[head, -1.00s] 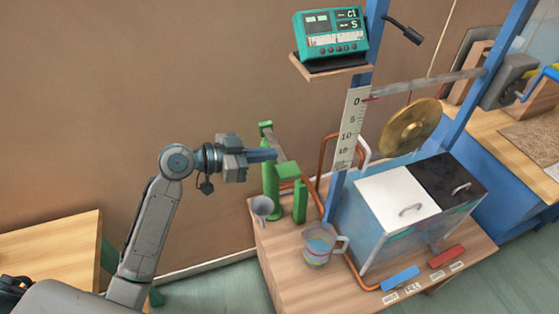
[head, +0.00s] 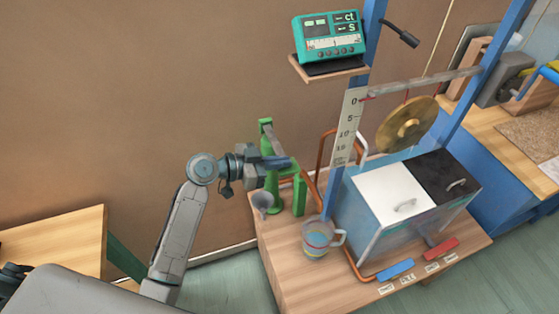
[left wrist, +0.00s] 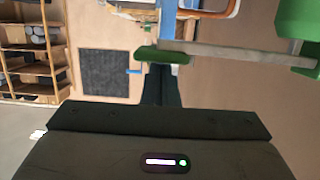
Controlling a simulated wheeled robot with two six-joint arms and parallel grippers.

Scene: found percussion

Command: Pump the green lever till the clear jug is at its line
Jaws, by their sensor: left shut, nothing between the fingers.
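The green hand pump (head: 268,150) stands at the back left corner of the wooden bench. Its grey lever bar slopes down to a green end pad (head: 287,171). The pad also shows in the left wrist view (left wrist: 162,55), just past my fingertips, with the bar (left wrist: 235,50) running right. My left gripper (head: 283,163) is shut and empty, over the pad and partly hiding it; I cannot tell whether they touch. The clear jug (head: 317,240) stands upright at the bench front with bluish liquid low inside and a red mark. My right gripper is out of view.
A grey funnel (head: 262,203) sits beside the pump. A copper pipe (head: 325,160) rises behind the jug. The left wall side is open.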

